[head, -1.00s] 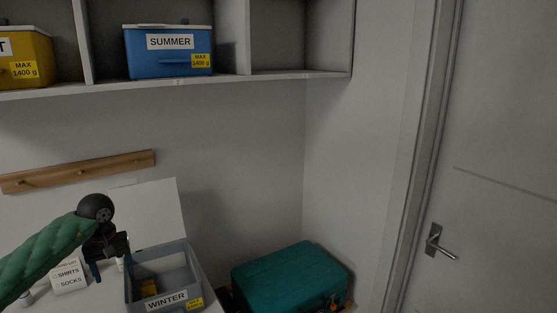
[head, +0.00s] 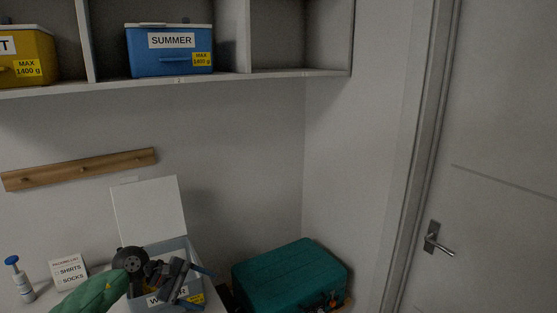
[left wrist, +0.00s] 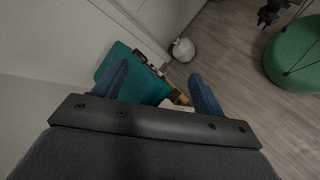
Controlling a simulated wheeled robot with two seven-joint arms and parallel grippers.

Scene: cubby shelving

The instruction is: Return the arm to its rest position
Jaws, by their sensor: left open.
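My left gripper (head: 197,285) is open, with its two blue fingers spread and pointing right in the head view. It is above and in front of the open grey WINTER box (head: 194,249), hiding part of its inside and its label. The left wrist view shows nothing between the fingers (left wrist: 160,88). My green left arm (head: 90,296) comes in low from the left. My right gripper does not show clearly in either view.
A teal suitcase (head: 290,276) stands right of the box. A packing-list card (head: 69,271) and a blue-topped bottle (head: 20,280) stand left. Above are a wooden peg rail (head: 80,169) and a shelf with the blue SUMMER box (head: 170,52). A door (head: 500,160) is at right.

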